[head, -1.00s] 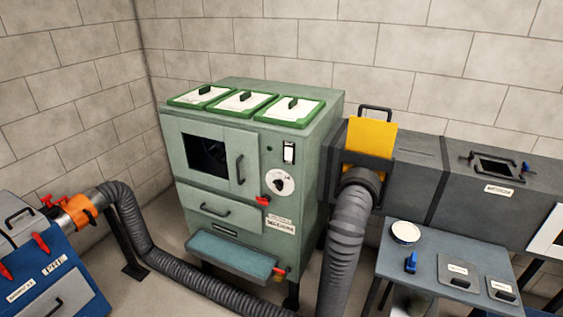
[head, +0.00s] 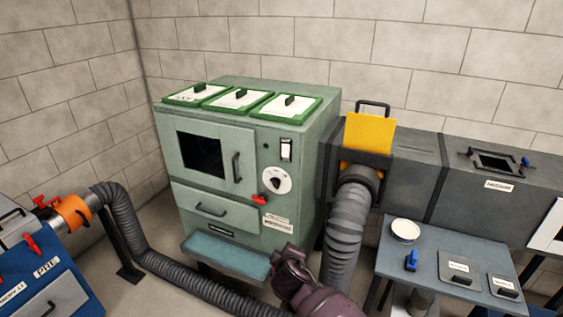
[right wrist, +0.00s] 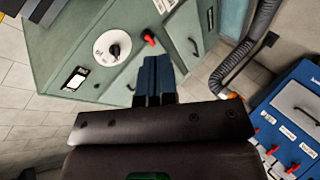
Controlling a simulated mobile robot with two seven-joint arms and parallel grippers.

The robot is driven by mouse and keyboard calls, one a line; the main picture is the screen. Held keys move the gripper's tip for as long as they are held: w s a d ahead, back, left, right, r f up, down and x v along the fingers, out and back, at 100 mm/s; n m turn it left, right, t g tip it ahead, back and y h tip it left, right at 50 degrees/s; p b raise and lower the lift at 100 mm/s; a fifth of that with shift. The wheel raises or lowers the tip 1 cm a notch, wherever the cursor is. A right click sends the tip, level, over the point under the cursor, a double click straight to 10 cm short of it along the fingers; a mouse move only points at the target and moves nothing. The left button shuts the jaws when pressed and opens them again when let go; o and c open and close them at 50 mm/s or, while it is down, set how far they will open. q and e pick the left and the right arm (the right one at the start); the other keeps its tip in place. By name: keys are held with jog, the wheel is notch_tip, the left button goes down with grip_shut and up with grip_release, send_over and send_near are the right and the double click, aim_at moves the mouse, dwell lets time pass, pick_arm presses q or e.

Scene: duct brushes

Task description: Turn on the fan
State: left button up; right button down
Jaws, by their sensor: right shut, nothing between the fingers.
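The green cabinet (head: 218,200) stands at the middle of the head view. Its front has a black-and-white rocker switch (head: 286,149) at the upper right, above a white dial with a black knob (head: 276,180). In the right wrist view the switch (right wrist: 75,78) is left of my right gripper (right wrist: 157,62), and the dial (right wrist: 112,49) is up and left of it. The blue fingers are shut and empty, in front of the cabinet face. My right arm (head: 300,280) shows low in the head view. The switch's on or off position is unclear. My left gripper is out of view.
A red handle (head: 259,199) sits below the dial. A grey hose (head: 345,235) rises to a duct with a yellow plate (head: 369,138). A side table (head: 430,243) stands right. A blue unit (head: 45,285) stands left, with another hose along the floor.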

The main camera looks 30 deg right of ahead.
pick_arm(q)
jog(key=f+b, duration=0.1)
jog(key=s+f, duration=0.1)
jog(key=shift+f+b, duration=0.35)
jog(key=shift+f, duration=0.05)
pick_arm(e)
jog(key=w+r+h, duration=0.7)
jog(key=w+r, duration=0.7)
jog(key=r, duration=0.4)
jog(key=shift+w+a+h, duration=0.2)
jog(key=shift+w+h, duration=0.2)
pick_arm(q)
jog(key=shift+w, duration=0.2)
